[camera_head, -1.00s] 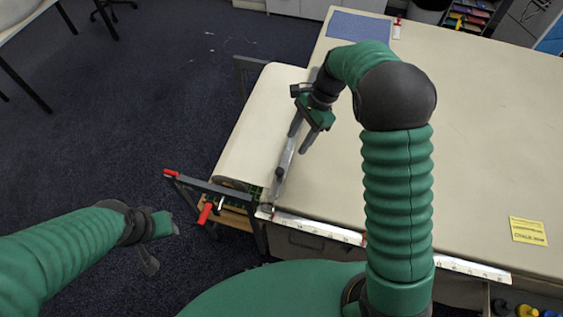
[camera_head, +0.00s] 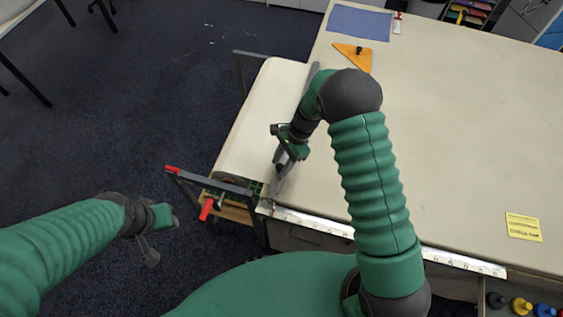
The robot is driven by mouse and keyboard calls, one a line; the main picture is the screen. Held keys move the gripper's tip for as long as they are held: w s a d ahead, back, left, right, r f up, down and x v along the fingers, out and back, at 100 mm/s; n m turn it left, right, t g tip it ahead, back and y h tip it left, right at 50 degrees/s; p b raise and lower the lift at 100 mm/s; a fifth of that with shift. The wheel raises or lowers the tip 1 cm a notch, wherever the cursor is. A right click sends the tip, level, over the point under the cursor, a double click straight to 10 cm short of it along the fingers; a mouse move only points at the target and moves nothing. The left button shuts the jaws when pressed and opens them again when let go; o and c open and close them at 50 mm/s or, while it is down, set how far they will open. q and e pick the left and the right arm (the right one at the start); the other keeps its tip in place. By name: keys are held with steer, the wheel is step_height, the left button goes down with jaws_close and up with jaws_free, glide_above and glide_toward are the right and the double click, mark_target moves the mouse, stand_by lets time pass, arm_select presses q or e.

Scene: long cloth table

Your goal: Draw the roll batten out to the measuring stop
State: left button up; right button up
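The roll batten (camera_head: 314,72) is a long grey bar along the right edge of the pale cloth on the roll, at the table's left end. My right gripper (camera_head: 283,163) is down at the batten's near part, at its dark knob. Its fingers overlap the batten, and I cannot tell whether they are closed on it. My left gripper (camera_head: 160,238) hangs over the floor at left, empty, its fingers apart. An orange triangular piece with a black knob (camera_head: 352,58) lies on the table beyond my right arm; I cannot tell whether it is the measuring stop.
The cloth roll (camera_head: 250,130) sits in a dark frame with red handles (camera_head: 206,209). A white measuring strip (camera_head: 300,219) runs along the table's near edge. A blue mat (camera_head: 360,22) and yellow card (camera_head: 523,227) lie on the table (camera_head: 470,130). Its middle is clear.

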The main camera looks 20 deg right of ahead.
steer(key=shift+s+r, duration=0.1)
steer(key=c, duration=0.7)
jaws_close()
steer(key=shift+r, duration=0.15)
